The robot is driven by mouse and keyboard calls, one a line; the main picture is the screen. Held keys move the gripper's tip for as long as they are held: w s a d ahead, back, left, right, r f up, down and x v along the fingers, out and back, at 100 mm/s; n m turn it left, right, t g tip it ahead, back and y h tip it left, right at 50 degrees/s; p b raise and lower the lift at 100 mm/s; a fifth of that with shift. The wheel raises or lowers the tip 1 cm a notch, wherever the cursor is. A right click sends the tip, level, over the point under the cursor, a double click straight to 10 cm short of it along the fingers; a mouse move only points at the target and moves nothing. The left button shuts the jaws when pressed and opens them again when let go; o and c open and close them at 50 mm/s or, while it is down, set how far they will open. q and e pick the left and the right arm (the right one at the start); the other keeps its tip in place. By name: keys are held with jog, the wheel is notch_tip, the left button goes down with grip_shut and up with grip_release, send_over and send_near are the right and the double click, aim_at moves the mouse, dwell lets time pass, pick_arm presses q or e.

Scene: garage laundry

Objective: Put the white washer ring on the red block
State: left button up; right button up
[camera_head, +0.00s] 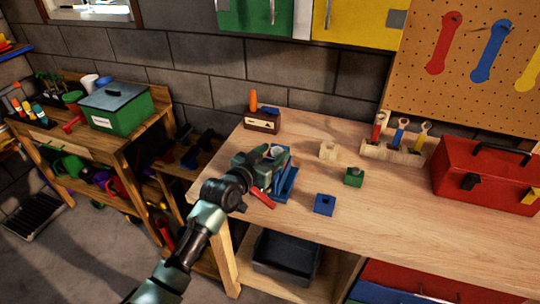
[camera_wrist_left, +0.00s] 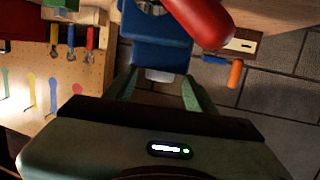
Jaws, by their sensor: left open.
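My left gripper (camera_head: 268,160) is over the workbench, close against a blue vise (camera_head: 287,178) with a red handle (camera_head: 262,197). In the left wrist view the blue vise (camera_wrist_left: 155,42) lies just beyond my open fingers (camera_wrist_left: 158,92), and the red handle (camera_wrist_left: 200,22) is large in front. A small pale piece (camera_wrist_left: 158,76) shows between the fingertips; I cannot tell whether it is the white washer ring. No red block can be made out; the loose small blocks are cream (camera_head: 328,150), green (camera_head: 353,177) and blue (camera_head: 324,205). My right gripper is not in view.
A red toolbox (camera_head: 487,175) stands at the bench's right. A wooden tool rack (camera_head: 392,151) is at the back, and a brown box (camera_head: 262,122) with orange and blue pieces is behind the vise. The front middle of the workbench (camera_head: 390,225) is clear.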

pick_arm(q)
jog(key=b+v, duration=0.1)
jog(key=v, duration=1.1)
jog(key=shift+b, duration=0.35)
